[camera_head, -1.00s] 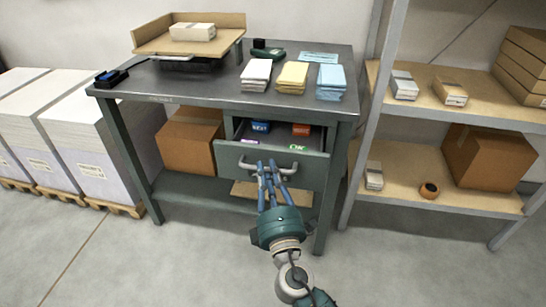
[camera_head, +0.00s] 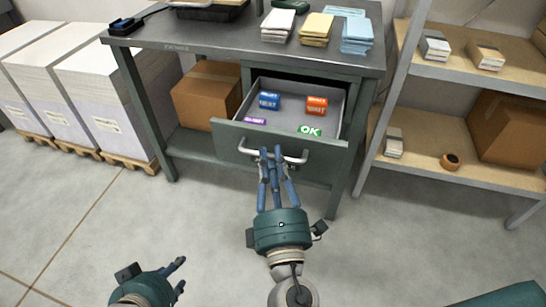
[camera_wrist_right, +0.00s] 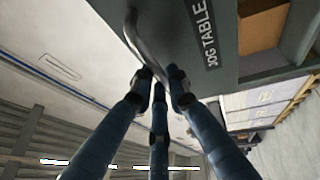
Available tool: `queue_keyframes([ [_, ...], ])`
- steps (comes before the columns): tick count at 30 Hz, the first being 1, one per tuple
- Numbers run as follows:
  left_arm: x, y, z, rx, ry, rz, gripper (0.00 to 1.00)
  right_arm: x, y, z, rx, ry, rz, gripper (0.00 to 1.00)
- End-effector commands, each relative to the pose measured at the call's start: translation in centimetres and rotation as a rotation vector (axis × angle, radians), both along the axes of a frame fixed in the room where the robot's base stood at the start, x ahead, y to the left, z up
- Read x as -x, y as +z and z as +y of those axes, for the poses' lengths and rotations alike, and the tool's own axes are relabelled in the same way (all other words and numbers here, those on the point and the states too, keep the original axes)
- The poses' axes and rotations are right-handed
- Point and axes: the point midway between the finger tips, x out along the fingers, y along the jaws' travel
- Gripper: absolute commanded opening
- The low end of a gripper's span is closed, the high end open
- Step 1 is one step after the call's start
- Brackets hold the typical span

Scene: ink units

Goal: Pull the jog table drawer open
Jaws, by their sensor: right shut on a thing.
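The jog table drawer (camera_head: 228,133) is pulled out from under the grey metal table (camera_head: 215,48). Its front bears a curved metal bar handle (camera_head: 300,158). My right gripper (camera_head: 271,155) is shut on the handle, its blue fingers around the bar. In the right wrist view the fingers (camera_wrist_right: 158,78) meet the handle (camera_wrist_right: 138,38) beside the "JOG TABLE" label (camera_wrist_right: 203,32). Inside the drawer lie a blue block (camera_head: 269,102), an orange block (camera_head: 317,106), a green OK piece (camera_head: 310,131) and a purple piece (camera_head: 255,121). My left gripper (camera_head: 181,273) is open and empty, low at the left.
Paper stacks (camera_head: 95,95) on pallets stand at the left. A cardboard box (camera_head: 207,96) sits on the table's lower shelf. A shelf rack (camera_head: 440,130) stands close on the right. The floor (camera_head: 120,210) in front is clear.

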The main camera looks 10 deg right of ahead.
Motion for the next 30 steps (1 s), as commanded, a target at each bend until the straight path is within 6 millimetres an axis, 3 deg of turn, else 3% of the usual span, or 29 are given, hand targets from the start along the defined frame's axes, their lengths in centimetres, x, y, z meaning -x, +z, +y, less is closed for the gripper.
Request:
queue_keyframes([
  [8, 0.0, 0.0, 0.0, 0.000, 0.000, -0.002, 0.40, 0.0, -0.1, -0.1, 0.002, -0.005, 0.003, 0.00],
  [9, 0.0, 0.0, 0.0, 0.000, 0.000, -0.002, 0.40, 0.0, -0.2, -0.1, 0.002, -0.005, 0.003, 0.17],
  [12, 0.0, 0.0, 0.0, 0.000, 0.000, -0.002, 0.40, 0.0, -0.1, -0.1, 0.001, -0.004, 0.003, 0.35],
  [23, 0.0, 0.0, 0.0, 0.000, 0.000, 0.001, 0.40, 0.4, -0.2, 0.0, 0.000, 0.000, 0.003, 0.35],
  [30, 0.0, 0.0, 0.0, 0.000, 0.000, 0.000, 0.40, 4.4, -1.0, 0.3, 0.003, 0.003, 0.005, 0.35],
])
